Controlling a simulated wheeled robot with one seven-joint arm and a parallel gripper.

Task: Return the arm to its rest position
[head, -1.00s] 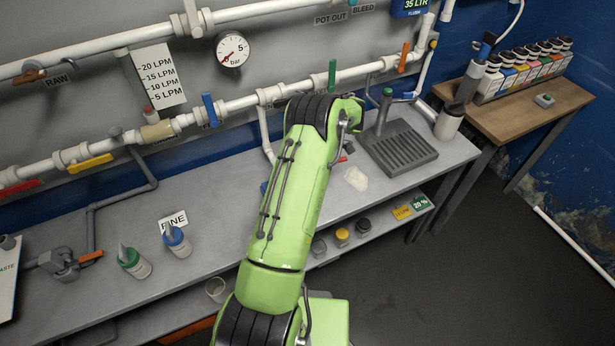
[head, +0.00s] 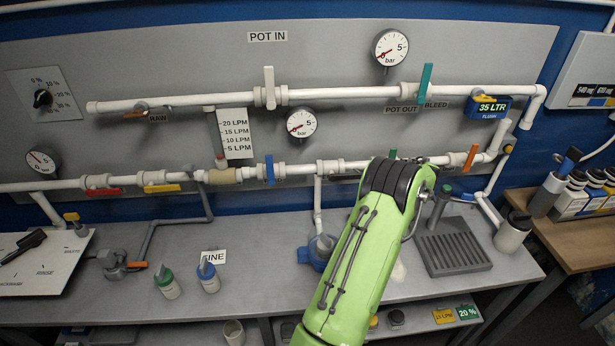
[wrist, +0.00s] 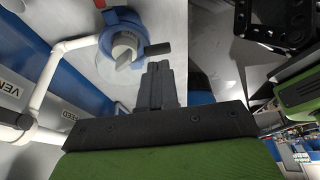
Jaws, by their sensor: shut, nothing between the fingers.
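My green arm (head: 352,262) rises from the bottom of the head view and leans to the right, its dark elbow in front of the pipes and bench. My gripper is hidden in the head view. In the wrist view my gripper (wrist: 160,70) is shut, its dark fingers together with nothing between them. Behind the fingertips is a blue round fitting (wrist: 134,24) with a grey handle. I cannot tell whether the fingers touch it; nothing is held. A blue fitting also stands on the bench just left of my arm in the head view (head: 317,254).
The grey bench (head: 110,305) carries a green-capped bottle (head: 167,283), a blue-capped bottle (head: 208,277) and a ribbed drain tray (head: 455,252). White pipes with coloured valve handles and gauges (head: 389,48) run along the wall panel (head: 180,60). A wooden table (head: 565,235) stands at right.

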